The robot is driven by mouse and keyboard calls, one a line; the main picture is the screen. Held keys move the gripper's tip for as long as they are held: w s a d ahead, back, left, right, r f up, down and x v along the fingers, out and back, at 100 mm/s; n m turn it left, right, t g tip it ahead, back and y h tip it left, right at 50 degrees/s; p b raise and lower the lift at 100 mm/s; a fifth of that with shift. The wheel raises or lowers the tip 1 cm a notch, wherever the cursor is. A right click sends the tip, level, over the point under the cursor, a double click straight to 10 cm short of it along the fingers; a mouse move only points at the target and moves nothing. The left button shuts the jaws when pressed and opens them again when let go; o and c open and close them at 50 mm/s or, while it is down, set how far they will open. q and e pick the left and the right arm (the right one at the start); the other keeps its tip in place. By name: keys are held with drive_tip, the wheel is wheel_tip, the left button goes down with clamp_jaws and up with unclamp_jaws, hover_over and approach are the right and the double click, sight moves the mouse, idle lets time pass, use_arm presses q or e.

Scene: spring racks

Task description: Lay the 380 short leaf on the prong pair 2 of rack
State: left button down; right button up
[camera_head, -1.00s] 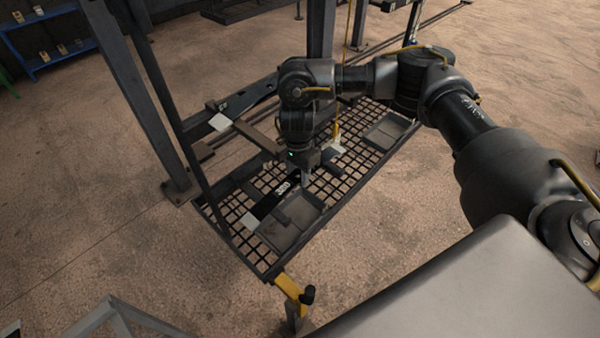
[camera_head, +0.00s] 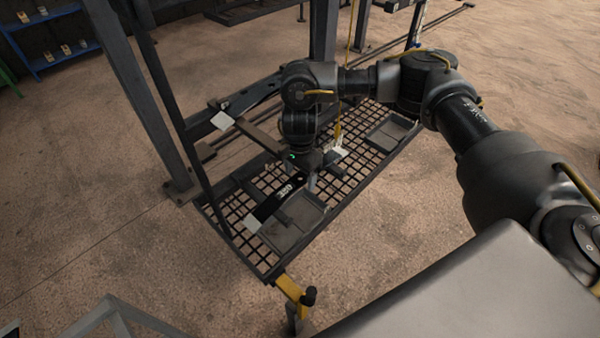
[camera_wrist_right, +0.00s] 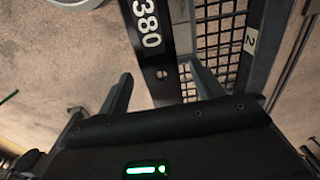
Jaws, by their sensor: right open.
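The 380 leaf is a flat black strip (camera_head: 277,203) with white digits, lying slantwise over the near part of the mesh rack beside a grey tray. In the right wrist view the leaf (camera_wrist_right: 148,45) runs down from the top edge, and its holed end lies between my fingers. My right gripper (camera_head: 311,184) is at the leaf's far end. It is open in the wrist view (camera_wrist_right: 160,88), with one finger on each side of the leaf and gaps to both. A label 2 (camera_wrist_right: 250,41) is on a dark bar to the right. I cannot tell what supports the leaf.
The mesh rack (camera_head: 232,207) has a near grey tray (camera_head: 290,228) and a far grey tray (camera_head: 392,131). Dark posts (camera_head: 150,110) stand on its left. A yellow bracket (camera_head: 291,289) is at its near corner. Open floor (camera_head: 100,240) lies left.

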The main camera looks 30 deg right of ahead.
sight(299, 179)
drive_tip(key=shift+r+b, duration=0.65)
drive_tip(key=shift+r, duration=3.2)
drive_tip(key=shift+a+f, duration=0.1)
